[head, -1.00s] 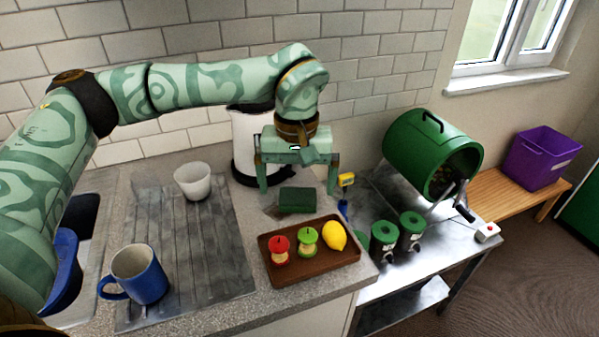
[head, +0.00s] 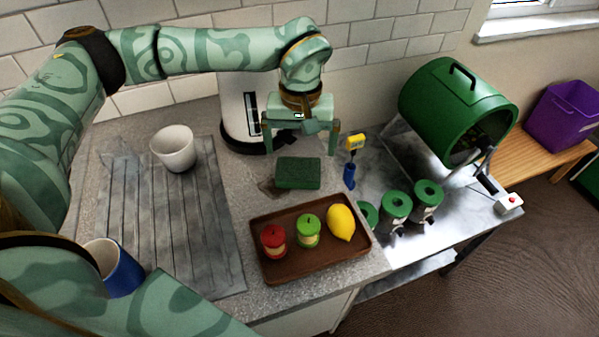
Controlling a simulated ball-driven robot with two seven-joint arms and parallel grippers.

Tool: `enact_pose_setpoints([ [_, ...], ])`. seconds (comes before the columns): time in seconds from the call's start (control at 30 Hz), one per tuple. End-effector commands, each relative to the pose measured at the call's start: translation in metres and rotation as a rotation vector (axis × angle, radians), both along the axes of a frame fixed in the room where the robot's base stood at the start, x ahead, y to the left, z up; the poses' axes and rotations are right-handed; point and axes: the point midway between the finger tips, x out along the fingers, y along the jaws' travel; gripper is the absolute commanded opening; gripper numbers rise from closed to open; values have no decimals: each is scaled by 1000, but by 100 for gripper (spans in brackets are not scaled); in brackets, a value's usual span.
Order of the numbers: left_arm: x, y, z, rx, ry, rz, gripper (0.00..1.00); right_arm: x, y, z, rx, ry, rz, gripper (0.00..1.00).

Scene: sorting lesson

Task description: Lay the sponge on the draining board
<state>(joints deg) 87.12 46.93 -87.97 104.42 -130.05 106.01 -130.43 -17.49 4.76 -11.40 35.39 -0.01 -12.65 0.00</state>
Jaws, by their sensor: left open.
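The sponge (head: 298,174) is a dark green block lying flat on the speckled counter, behind the brown tray. My left gripper (head: 298,152) is open and empty, pointing down just above and behind the sponge, with one finger toward each end of it. The fingers look apart from the sponge; the exact height is hard to tell. The draining board (head: 150,232) is the grey grooved surface to the left, partly covered by my own body at the bottom. My right gripper does not show.
A white cup (head: 174,149) stands on the draining board's back part. A blue mug (head: 124,273) is partly hidden at its front left. The board's middle is clear. A white appliance (head: 234,120) stands behind the gripper.

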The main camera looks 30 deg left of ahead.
Motion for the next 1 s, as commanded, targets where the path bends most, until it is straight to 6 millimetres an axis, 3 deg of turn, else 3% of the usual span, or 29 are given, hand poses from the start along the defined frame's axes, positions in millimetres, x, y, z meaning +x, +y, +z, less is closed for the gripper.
enact_pose_setpoints([
  [0.23,0,1,-25,0,1,0,100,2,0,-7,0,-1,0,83],
  [0.5,0,4,-66,0,1,0,100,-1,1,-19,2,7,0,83],
  [0.77,0,4,-68,0,-1,0,100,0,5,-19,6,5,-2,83],
  [0.9,0,4,-68,0,-1,0,67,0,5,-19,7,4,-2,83],
  [1.0,0,4,-68,0,-1,0,64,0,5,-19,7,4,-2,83],
])
